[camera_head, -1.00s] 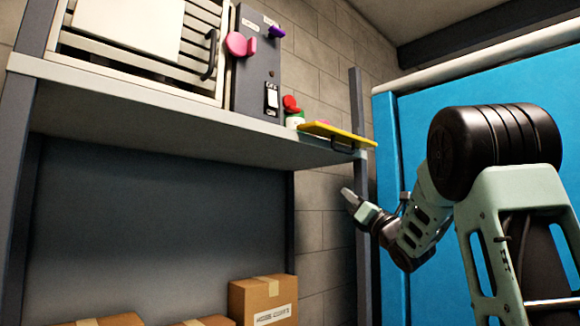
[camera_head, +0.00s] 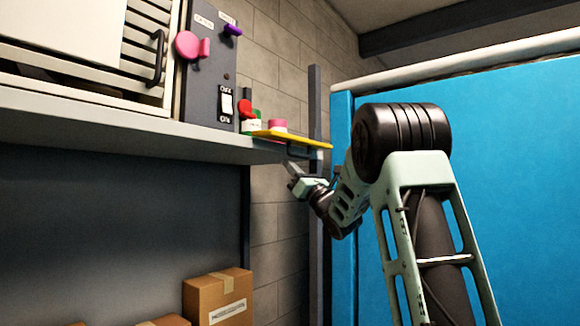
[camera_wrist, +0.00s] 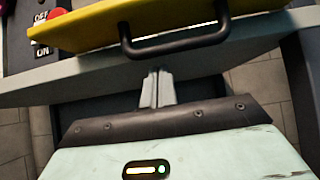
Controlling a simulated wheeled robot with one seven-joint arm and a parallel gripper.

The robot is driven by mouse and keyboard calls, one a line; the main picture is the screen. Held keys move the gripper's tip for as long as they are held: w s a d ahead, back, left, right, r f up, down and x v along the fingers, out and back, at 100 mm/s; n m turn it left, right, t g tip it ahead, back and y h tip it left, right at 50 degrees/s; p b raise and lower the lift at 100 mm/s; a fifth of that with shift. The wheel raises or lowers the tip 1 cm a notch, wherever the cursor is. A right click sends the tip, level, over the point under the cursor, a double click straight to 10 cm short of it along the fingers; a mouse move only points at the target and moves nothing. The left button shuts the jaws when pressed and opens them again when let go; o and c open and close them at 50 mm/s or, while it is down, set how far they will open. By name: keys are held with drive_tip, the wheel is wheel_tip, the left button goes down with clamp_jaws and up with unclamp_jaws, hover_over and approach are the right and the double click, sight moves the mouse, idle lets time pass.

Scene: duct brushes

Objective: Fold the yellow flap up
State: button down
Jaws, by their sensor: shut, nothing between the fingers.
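The yellow flap (camera_head: 290,138) lies roughly flat at the right end of the shelf, sticking out past its edge. In the wrist view the yellow flap (camera_wrist: 180,22) crosses the top, with a black handle (camera_wrist: 172,45) on its near edge. My gripper (camera_head: 292,168) is just below the flap in the head view. In the wrist view my gripper (camera_wrist: 158,75) is shut and empty, its fingertips pointing toward the shelf edge below the handle. I cannot tell whether the tips touch anything.
The shelf (camera_head: 130,135) carries a grey panel (camera_head: 205,75) with a pink knob (camera_head: 188,45), a purple knob and a switch. A red button (camera_head: 245,108) and a pink item stand behind the flap. Boxes (camera_head: 218,298) sit below. A blue panel (camera_head: 500,180) is at right.

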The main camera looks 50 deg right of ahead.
drive_tip(key=shift+s+r+p, duration=0.3)
drive_tip(key=shift+s, duration=0.25)
drive_tip(key=shift+s+f+b, duration=0.1)
drive_tip(key=shift+f+b, duration=0.05)
drive_tip(key=shift+b, duration=1.05)
drive_tip(key=shift+s+g+b, duration=0.1)
drive_tip(key=shift+g+b, duration=0.2)
drive_tip(key=shift+b, duration=0.15)
